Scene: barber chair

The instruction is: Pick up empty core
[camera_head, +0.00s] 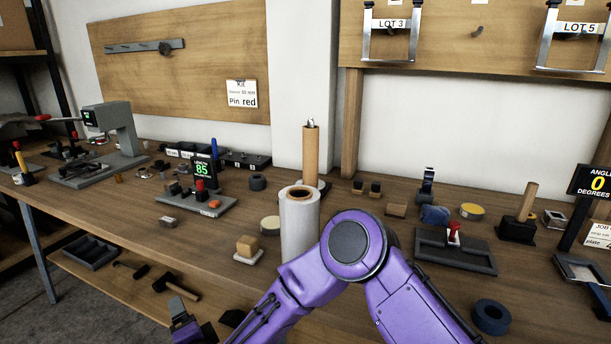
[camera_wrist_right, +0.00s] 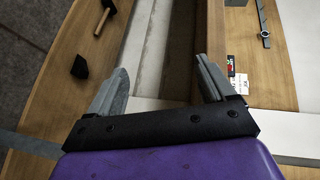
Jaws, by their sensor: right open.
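A bare brown cardboard core (camera_head: 311,152) stands upright on a spindle with a metal tip, at the back of the bench beside the white pillar. In front of it stands a white-wrapped roll (camera_head: 299,228) with a brown core showing at its top. My purple right arm bends just right of the roll and runs down to the lower edge. In the right wrist view my right gripper (camera_wrist_right: 165,85) is open, with nothing between its grey fingers. The core does not show there. A small purple part is at the lower left of the head view; I cannot tell its jaw state.
The wooden bench holds a green "85" length display (camera_head: 203,169), a wooden block (camera_head: 247,246) on a pad, a dark tape roll (camera_head: 491,317) and a grey fixture (camera_head: 455,250). Mallets lie on the lower shelf. Little free room surrounds the wrapped roll.

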